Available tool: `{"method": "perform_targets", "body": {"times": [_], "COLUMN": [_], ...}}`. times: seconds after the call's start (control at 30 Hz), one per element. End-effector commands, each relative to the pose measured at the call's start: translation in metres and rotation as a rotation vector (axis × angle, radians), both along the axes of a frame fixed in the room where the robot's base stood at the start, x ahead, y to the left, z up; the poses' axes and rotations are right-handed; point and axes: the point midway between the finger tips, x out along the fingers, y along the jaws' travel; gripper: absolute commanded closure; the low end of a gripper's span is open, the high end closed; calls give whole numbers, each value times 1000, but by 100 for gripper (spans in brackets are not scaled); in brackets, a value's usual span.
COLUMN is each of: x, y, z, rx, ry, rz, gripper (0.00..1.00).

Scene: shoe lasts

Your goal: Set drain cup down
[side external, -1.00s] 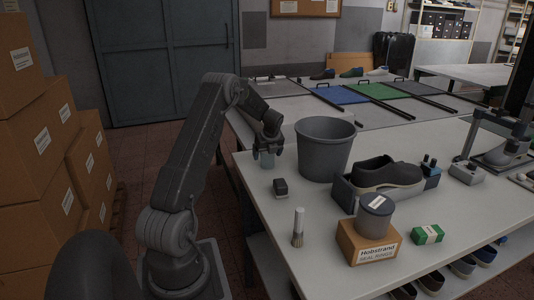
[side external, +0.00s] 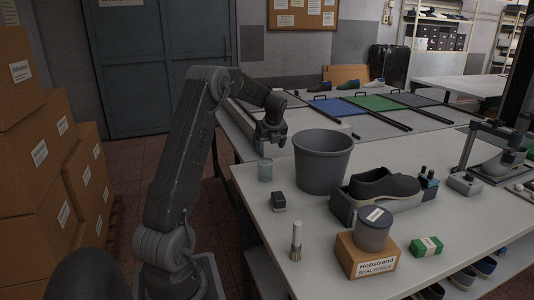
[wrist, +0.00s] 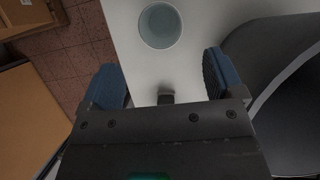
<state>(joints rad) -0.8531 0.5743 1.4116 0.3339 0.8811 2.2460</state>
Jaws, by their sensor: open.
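The drain cup (side external: 265,171) is a small pale blue-grey translucent cup. It stands upright on the white table near its left edge, left of the grey bucket. In the wrist view the cup (wrist: 160,26) shows from above as a round open rim, beyond the fingers. My gripper (side external: 269,151) is above the cup and apart from it. In the wrist view its two blue-padded fingers (wrist: 165,75) are spread wide with nothing between them but the table and a small dark object.
A large grey bucket (side external: 322,163) stands close to the right of the cup. A small black block-like item (side external: 278,201) and an upright brush (side external: 296,241) are nearer the front. A dark shoe (side external: 384,185), a grey tub (side external: 373,229) on a box and a green box (side external: 427,246) lie to the right.

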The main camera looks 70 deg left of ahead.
Motion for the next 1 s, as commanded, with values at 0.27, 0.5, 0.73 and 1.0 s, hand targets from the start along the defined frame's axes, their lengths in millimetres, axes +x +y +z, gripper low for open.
{"method": "perform_targets", "body": {"times": [0.27,0.5,0.73,1.0], "x": [16,13,-46,-131], "y": [-60,-215,-350,-440], "z": [40,101,123,107], "rx": [-9,-125,-350,-615], "ry": [-117,-420,-638,-705], "rz": [115,475,878,1305], "gripper": [13,13,13,13]}}
